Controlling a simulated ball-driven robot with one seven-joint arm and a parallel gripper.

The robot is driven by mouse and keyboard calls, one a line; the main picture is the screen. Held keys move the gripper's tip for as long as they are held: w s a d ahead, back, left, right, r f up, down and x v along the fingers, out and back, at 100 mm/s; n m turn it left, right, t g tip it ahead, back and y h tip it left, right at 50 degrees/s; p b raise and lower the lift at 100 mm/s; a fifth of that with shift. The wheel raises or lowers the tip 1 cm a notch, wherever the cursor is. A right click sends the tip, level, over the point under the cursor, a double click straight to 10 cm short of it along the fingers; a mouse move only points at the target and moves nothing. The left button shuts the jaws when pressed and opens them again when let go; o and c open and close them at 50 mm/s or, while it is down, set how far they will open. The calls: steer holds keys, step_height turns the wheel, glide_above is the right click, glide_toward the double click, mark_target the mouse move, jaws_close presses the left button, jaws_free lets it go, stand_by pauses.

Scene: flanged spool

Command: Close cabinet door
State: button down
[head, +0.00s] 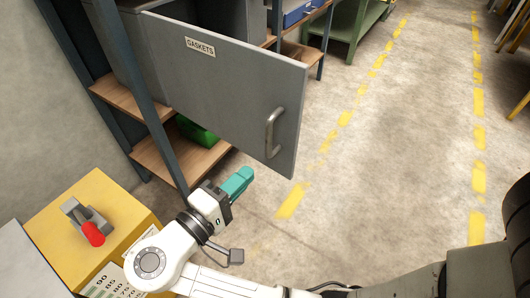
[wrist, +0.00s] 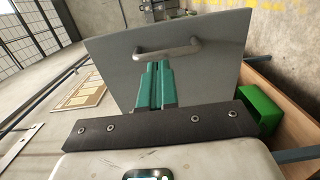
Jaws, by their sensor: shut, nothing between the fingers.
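The grey cabinet door (head: 215,85) stands wide open, swung out from the shelf unit, with a "GASKETS" label (head: 201,47) and a metal bar handle (head: 273,132) near its free edge. My gripper (head: 240,180), with teal fingers, is shut and empty, below and to the left of the handle in the head view. In the wrist view the gripper fingers (wrist: 155,84) point toward the door (wrist: 220,70) and overlap the view just below the handle (wrist: 168,50). I cannot tell whether they touch the door.
A green bin (head: 197,132) sits on a wooden shelf under the door. A blue shelf post (head: 150,95) stands left of my gripper. A yellow box with a red-handled lever (head: 92,232) is at lower left. The floor to the right, with yellow dashed lines, is clear.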

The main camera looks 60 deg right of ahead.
mark_target(290, 131)
steer(key=d, duration=0.4)
steer(key=d+p, duration=0.1)
steer(key=d, duration=0.4)
steer(key=d+p, duration=0.1)
steer(key=d, duration=0.3)
steer(key=shift+s+d, duration=0.35)
steer(key=shift+d, duration=0.05)
